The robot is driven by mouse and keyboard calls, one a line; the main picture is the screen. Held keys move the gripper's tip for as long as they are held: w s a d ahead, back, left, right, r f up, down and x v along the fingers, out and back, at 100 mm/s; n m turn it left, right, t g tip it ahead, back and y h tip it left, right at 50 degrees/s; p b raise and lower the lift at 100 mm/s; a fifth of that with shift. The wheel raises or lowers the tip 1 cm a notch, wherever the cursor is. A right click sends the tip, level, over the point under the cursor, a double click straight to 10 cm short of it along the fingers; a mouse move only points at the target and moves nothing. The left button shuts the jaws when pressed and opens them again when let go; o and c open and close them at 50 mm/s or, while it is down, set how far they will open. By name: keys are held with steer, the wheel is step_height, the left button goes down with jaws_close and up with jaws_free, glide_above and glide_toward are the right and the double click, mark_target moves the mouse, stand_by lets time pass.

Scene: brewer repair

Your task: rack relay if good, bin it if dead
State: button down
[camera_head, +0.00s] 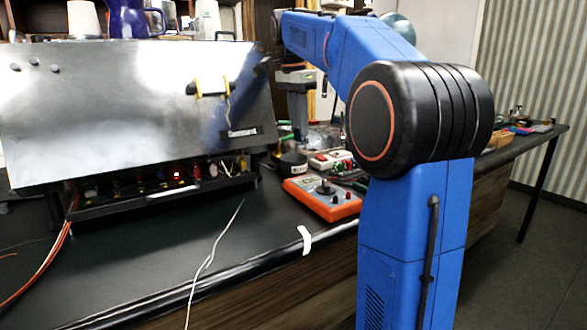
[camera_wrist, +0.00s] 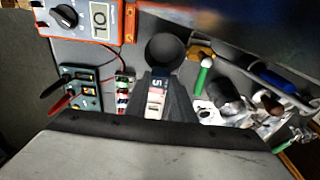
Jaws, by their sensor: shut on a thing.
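In the wrist view my gripper (camera_wrist: 160,82) is shut on a small relay (camera_wrist: 156,98) with a pale body and a dark label that reads "5". In the head view my gripper (camera_head: 296,95) hangs above the counter, right of the brewer, and the relay cannot be made out there. An orange multimeter (camera_head: 322,199) lies on the counter; the wrist view shows its dial and screen (camera_wrist: 100,18), where a "0" seems to show. A round black cup (camera_wrist: 165,50) stands just beyond my fingertips. Whether it is the bin, I cannot tell.
The brewer's steel panel (camera_head: 120,105) stands at left, with several coloured parts and a red light in the bay below. A green box with probes (camera_wrist: 85,92) and a strip of small parts (camera_wrist: 124,92) lie left of my gripper. Tools and clutter lie right. The front counter holds a white cable (camera_head: 212,255).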

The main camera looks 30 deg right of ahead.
steer(key=c, duration=1.4)
jaws_free()
steer(key=shift+c, duration=0.2)
steer(key=r, duration=0.7)
steer(key=shift+a, duration=0.35)
steer(key=shift+r, duration=0.25)
steer(key=shift+s, duration=0.1)
